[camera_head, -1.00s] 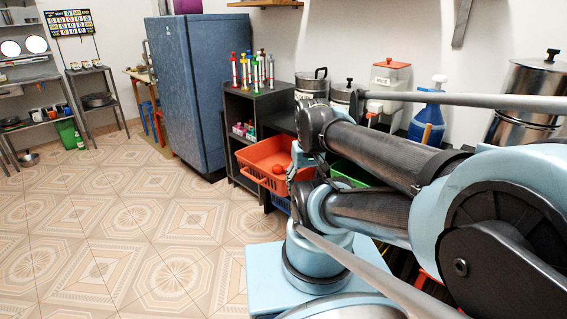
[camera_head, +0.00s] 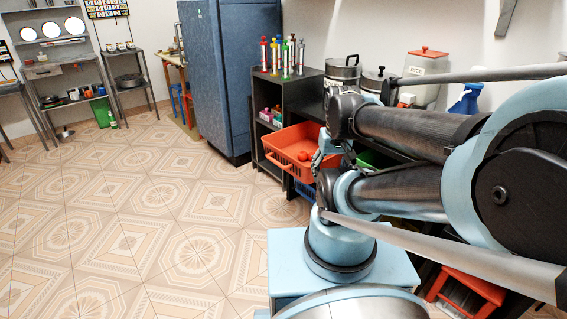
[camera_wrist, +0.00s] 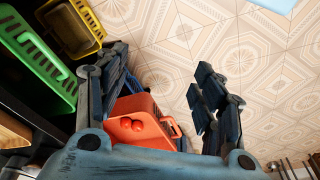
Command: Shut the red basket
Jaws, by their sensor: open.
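The red basket (camera_head: 285,160) sticks out from the low dark shelf unit in the head view, with small red round things (camera_head: 304,156) inside. In the wrist view the basket (camera_wrist: 152,104) shows low between the fingers, with a loop handle on its right side and two red round things in it. My gripper (camera_wrist: 160,65) is open, with one finger on each side of the picture and nothing visible between the tips. The left finger covers part of the basket's left side. I cannot tell whether either finger touches it. In the head view my arm hides part of the basket's right side.
A blue basket (camera_head: 304,191) sits below the red one. Green (camera_wrist: 38,62) and yellow (camera_wrist: 72,26) baskets are at upper left in the wrist view. A blue cabinet (camera_head: 218,75) stands left of the shelf. The tiled floor (camera_head: 150,220) at left is clear.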

